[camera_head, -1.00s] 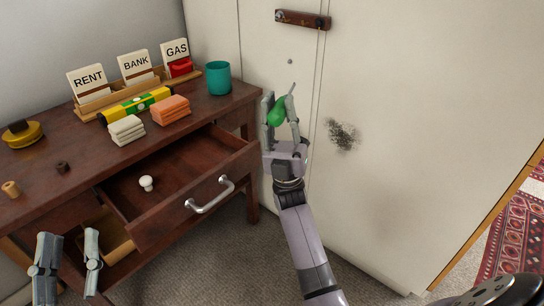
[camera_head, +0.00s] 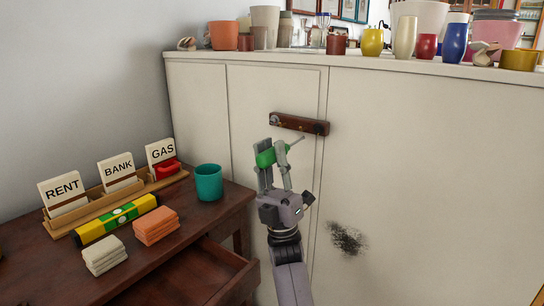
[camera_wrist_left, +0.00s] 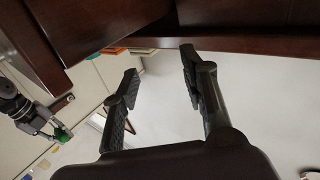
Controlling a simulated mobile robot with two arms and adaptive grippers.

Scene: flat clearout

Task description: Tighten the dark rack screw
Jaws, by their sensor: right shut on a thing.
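A dark brown wooden rack (camera_head: 298,123) is fixed to the cream cabinet front. A dark round screw head (camera_head: 320,128) shows at its right end, and a lighter greyish one (camera_head: 275,119) at its left end. My right gripper (camera_head: 273,160) is just below the rack, shut on a green-handled screwdriver (camera_head: 266,157). The screwdriver's thin shaft points right and slightly up, its tip apart from the dark screw in the picture. The green handle also shows in the left wrist view (camera_wrist_left: 62,134). My left gripper (camera_wrist_left: 160,68) is open and empty, outside the head view.
Several cups and vases stand on the cabinet top (camera_head: 370,64). The desk (camera_head: 190,235) at lower left holds a card rack, a yellow-green level (camera_head: 117,219), folded cloths and a teal cup (camera_head: 208,182). Its drawer (camera_head: 195,275) is open.

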